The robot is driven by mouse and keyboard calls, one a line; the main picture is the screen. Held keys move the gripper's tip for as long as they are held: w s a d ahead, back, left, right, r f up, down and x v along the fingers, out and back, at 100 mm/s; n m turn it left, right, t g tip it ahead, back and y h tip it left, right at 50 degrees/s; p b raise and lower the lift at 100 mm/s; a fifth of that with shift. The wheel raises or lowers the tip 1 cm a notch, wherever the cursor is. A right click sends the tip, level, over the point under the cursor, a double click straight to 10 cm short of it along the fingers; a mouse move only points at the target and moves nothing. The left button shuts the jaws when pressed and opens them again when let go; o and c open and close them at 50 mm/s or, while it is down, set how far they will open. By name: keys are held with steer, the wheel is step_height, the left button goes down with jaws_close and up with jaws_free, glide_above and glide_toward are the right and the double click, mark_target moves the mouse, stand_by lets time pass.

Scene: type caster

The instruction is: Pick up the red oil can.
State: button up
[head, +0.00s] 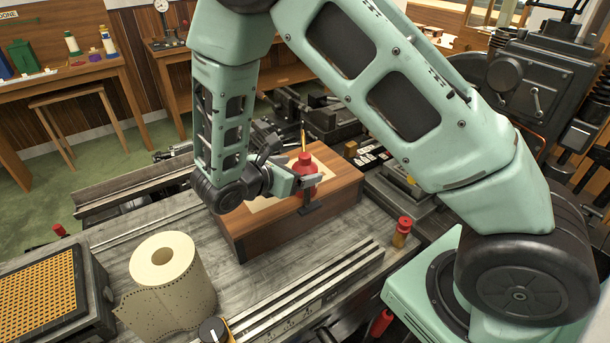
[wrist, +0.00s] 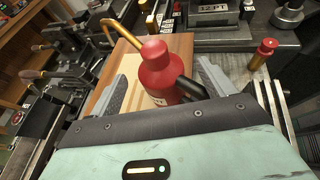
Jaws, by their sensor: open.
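The red oil can (head: 305,172) stands upright on a brown wooden box (head: 278,232), with a thin brass spout pointing up. In the wrist view the red oil can (wrist: 158,70) sits between the two grey fingers, its brass spout reaching to the upper left and its dark handle toward the lower right. My gripper (head: 300,188) is open at the can, with a finger on either side of it. In the wrist view my gripper (wrist: 165,82) shows its fingers spread around the can. I cannot tell whether either finger touches it. The can's lower part is partly hidden by my gripper.
A paper roll (head: 165,275) stands on the grey bench at front left. A small red-capped bottle (head: 402,232) stands right of the box. A metal rail (head: 300,295) runs along the front. Machinery crowds the back and right.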

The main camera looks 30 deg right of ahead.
mark_target(301, 168)
steer(key=x, duration=0.3)
steer(key=shift+d+p, duration=0.1)
steer(key=shift+p, duration=0.2)
steer(key=shift+c, duration=0.3)
steer(key=c, duration=1.1)
steer(key=shift+c, duration=0.2)
steer(key=shift+r, duration=0.1)
